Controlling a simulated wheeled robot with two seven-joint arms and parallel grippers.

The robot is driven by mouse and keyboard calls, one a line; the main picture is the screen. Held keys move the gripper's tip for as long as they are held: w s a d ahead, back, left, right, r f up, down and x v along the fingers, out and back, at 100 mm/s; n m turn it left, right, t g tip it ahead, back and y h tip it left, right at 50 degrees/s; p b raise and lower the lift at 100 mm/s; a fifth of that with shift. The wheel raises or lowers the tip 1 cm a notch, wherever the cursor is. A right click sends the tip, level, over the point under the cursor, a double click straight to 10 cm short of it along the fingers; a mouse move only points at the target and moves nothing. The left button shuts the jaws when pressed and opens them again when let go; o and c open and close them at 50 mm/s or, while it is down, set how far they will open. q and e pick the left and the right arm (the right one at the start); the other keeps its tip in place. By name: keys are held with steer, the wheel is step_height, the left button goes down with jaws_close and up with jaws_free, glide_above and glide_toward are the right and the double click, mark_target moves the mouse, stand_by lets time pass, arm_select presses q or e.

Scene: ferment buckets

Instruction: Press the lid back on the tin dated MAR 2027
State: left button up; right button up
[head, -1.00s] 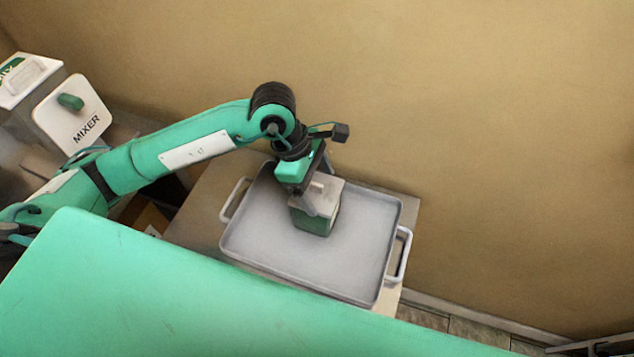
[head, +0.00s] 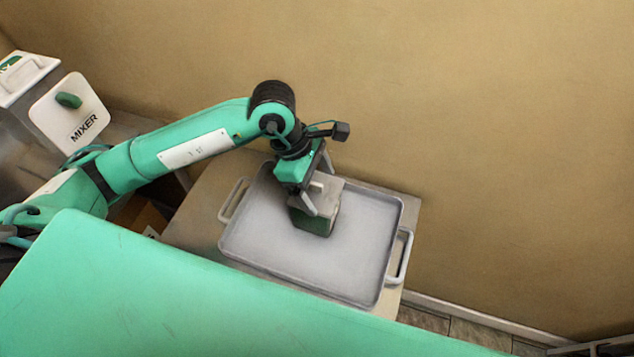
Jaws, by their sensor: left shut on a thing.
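A small square tin (head: 314,223) with a dark green lower body stands in a grey tray (head: 270,260). A light grey lid (head: 330,188) with a raised grip is on top of it; I cannot tell whether it is fully seated. My left gripper (head: 313,193) reaches down from above and is shut on the lid's grip. The gripper hides part of the lid and tin. No date is readable on the tin from here. My right gripper is not in view.
The tray has upright handles at its left and right (head: 402,257) and stands on a small table (head: 195,215) against a tan wall. A machine with a white panel marked MIXER (head: 72,112) stands at the left. The tray's front and right are clear.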

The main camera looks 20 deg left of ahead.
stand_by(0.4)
arm_select(q)
steer(key=o, duration=0.9)
steer(key=shift+o, duration=0.2)
steer(key=shift+r+p, duration=1.25)
steer(key=shift+r, duration=2.25)
jaws_close()
